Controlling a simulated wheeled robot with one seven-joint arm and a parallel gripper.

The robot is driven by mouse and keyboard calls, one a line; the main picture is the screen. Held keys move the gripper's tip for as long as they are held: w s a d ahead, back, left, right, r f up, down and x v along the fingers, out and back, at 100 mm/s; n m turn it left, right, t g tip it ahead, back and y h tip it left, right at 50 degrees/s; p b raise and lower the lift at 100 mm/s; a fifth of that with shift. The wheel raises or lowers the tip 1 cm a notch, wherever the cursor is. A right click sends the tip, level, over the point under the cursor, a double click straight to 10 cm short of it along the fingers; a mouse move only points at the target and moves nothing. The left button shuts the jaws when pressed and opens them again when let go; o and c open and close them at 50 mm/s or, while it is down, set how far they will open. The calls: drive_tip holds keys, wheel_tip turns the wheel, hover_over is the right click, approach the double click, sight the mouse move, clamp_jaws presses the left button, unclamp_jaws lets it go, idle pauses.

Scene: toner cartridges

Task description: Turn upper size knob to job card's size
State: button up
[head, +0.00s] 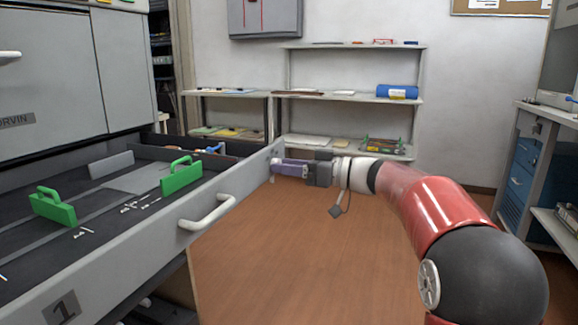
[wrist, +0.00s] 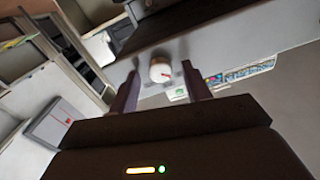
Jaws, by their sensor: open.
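My gripper (wrist: 160,78) is open, with one finger on each side of the knob in the picture. I cannot tell whether the fingers touch it. In the head view my gripper (head: 291,168) reaches left to the end of the open grey drawer (head: 235,190); the knob is hidden there. I cannot read a job card or a size.
The open drawer has a white handle (head: 207,213) and holds green-handled pieces (head: 181,176) and small loose parts. Shelves (head: 350,97) with a blue roll (head: 397,91) stand at the back wall. A blue drawer cabinet (head: 522,170) stands right. The brown floor between is clear.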

drive_tip(key=shift+c, duration=0.5)
drive_tip(key=c, duration=0.9)
drive_tip(key=shift+m+b, duration=0.3)
drive_tip(key=m+b, duration=0.2)
drive_tip(key=m, duration=0.7)
drive_tip(key=shift+m, duration=0.3)
